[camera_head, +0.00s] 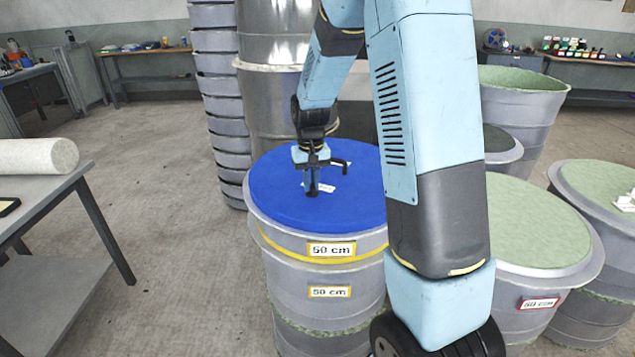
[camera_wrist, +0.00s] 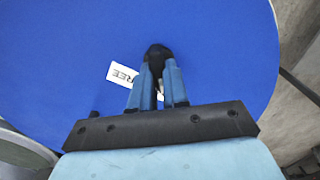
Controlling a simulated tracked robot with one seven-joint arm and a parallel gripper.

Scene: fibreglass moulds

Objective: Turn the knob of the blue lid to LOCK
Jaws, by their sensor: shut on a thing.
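The blue lid (camera_head: 280,205) lies on a grey mould drum (camera_head: 315,265) with "50 cm" labels. It fills most of the wrist view (camera_wrist: 225,50). A dark knob (camera_wrist: 155,52) stands up from the lid, and my gripper (camera_wrist: 160,68) is shut on it. In the head view my gripper (camera_head: 312,190) points down at the lid, and the knob is mostly hidden behind the fingers. A white label reading "REE" (camera_wrist: 122,75) shows left of the fingers, its first part not readable. A second white label is mostly covered by the fingers. No LOCK word is readable.
A tall stack of grey moulds (camera_head: 222,90) and a shiny metal drum (camera_head: 280,110) stand close behind the lid. Green-topped moulds (camera_head: 540,225) stand to the right. A table with a white roll (camera_head: 40,157) is at the left. Floor between table and drum is clear.

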